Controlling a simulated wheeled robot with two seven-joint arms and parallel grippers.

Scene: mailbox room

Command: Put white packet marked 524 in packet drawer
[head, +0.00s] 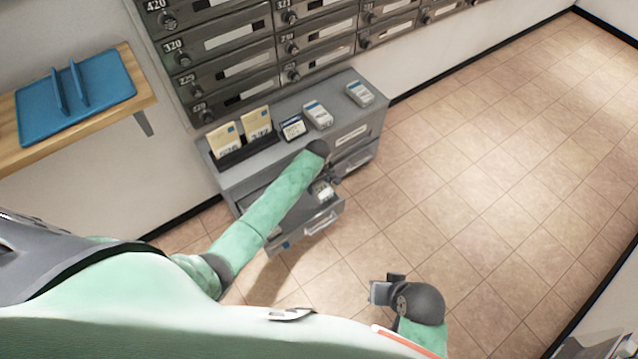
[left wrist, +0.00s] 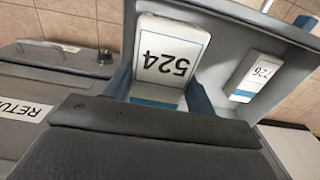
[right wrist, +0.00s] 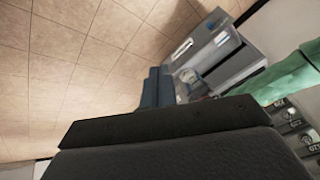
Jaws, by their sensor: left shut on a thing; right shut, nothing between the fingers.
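The white packet marked 524 (left wrist: 172,58) is between the blue-grey fingers of my left gripper (left wrist: 162,90), which is shut on it. It is over or inside the open drawer (left wrist: 278,28); I cannot tell whether it touches the bottom. Another white packet marked 726 (left wrist: 257,76) lies in that drawer to the right. In the head view my left arm reaches over the open drawer (head: 318,222), and its wrist hides most of the gripper. My right gripper (head: 382,290) is shut and empty above the floor; its fingers also show in the right wrist view (right wrist: 157,88).
The grey cabinet (head: 222,178) carries two yellow envelopes (head: 240,136) in a dark rack, a small dark-edged packet (head: 293,128) and two white packets (head: 318,115). Mailboxes (head: 225,40) line the wall behind. A blue tray (head: 90,100) is on the wooden shelf.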

